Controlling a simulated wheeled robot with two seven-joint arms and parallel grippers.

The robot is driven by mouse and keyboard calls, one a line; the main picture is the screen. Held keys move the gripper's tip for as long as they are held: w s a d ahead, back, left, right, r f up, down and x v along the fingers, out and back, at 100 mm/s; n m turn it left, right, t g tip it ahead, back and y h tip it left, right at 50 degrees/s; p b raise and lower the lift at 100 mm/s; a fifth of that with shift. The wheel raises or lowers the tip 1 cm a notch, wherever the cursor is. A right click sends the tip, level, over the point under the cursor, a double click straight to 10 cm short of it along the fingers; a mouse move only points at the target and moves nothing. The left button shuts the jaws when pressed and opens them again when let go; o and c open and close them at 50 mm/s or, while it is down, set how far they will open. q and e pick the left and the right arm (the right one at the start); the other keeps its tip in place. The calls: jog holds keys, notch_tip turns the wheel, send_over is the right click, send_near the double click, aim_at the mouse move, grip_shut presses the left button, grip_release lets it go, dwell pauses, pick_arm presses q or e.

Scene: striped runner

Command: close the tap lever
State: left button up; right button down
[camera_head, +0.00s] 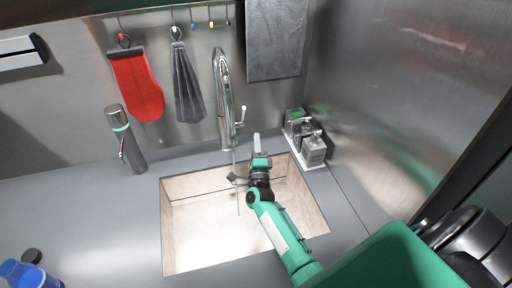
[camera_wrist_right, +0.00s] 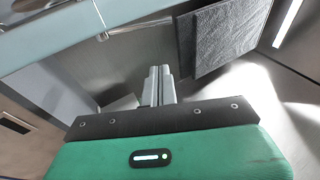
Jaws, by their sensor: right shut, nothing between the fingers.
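The chrome tap (camera_head: 222,105) stands at the back edge of the sink, with a tall curved neck. Its small lever (camera_head: 242,115) sticks up on the right side of the tap. A thin pale streak, which looks like running water (camera_head: 237,180), drops from the spout into the basin. My right gripper (camera_head: 256,143) is shut and empty, over the back of the sink, to the right of and below the lever and apart from it. Its closed fingers (camera_wrist_right: 158,85) also show in the right wrist view. My left gripper is out of view.
The sink basin (camera_head: 190,240) lies under my right arm. Soap bottles (camera_head: 313,148) stand on a tray at the right. A grey towel (camera_head: 275,40), a red mitt (camera_head: 137,88) and a grey cloth (camera_head: 187,90) hang behind. A dark flask (camera_head: 126,140) stands left.

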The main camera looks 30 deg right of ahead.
aim_at(243, 116)
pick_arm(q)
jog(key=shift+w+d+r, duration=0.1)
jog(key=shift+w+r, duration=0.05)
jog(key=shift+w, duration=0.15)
pick_arm(e)
jog(key=w+r, duration=0.3)
jog(key=w, duration=0.4)
jog(key=shift+w+d+r, duration=0.25)
jog(key=shift+d, duration=0.1)
pick_arm(q)
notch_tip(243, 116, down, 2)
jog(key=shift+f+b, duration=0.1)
jog(key=shift+b, duration=0.9)
pick_arm(e)
jog(key=shift+w+d+r, duration=0.2)
jog(key=shift+w+r, duration=0.5)
jog(key=shift+r, duration=0.05)
jog(key=shift+f, duration=0.1)
